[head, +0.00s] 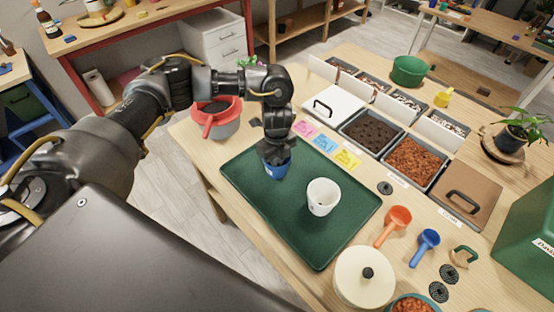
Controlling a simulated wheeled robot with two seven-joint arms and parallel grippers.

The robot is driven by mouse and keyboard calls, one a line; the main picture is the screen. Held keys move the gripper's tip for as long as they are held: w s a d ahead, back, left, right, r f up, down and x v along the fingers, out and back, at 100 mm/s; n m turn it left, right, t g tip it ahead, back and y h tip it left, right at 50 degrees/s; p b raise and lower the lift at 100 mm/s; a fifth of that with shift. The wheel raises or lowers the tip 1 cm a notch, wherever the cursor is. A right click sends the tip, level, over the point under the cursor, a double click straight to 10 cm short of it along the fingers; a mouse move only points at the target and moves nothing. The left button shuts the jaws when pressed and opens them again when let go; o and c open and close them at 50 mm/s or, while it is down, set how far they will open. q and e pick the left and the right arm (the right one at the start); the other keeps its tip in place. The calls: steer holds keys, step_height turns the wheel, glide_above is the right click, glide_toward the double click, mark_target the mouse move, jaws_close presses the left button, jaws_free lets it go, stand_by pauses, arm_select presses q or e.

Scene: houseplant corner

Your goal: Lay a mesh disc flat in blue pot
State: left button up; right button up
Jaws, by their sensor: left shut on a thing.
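The blue pot (277,171) stands upright at the back left of the dark green tray (318,248). My left gripper (277,154) points down at the pot's mouth and covers most of it. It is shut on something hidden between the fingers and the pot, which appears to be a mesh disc. The pot's inside is hidden. One dark mesh disc (385,187) lies on the table right of the tray. Two more, a nearer disc (438,291) and a farther disc (449,272), lie at the front right. My right gripper is not in view.
A white pot (322,196) stands on the tray beside the blue pot. An orange scoop (396,222), a blue scoop (426,246) and a lidded cream container (364,277) lie right of the tray. Bins of soil (370,131) and clay pebbles (412,159) stand behind. The tray's front is clear.

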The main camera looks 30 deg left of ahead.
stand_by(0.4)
arm_select(q)
steer(key=o, duration=0.7)
step_height(320, 180, up, 10)
steer(key=p, duration=1)
steer(key=shift+r, duration=0.1)
steer(key=shift+d, duration=0.1)
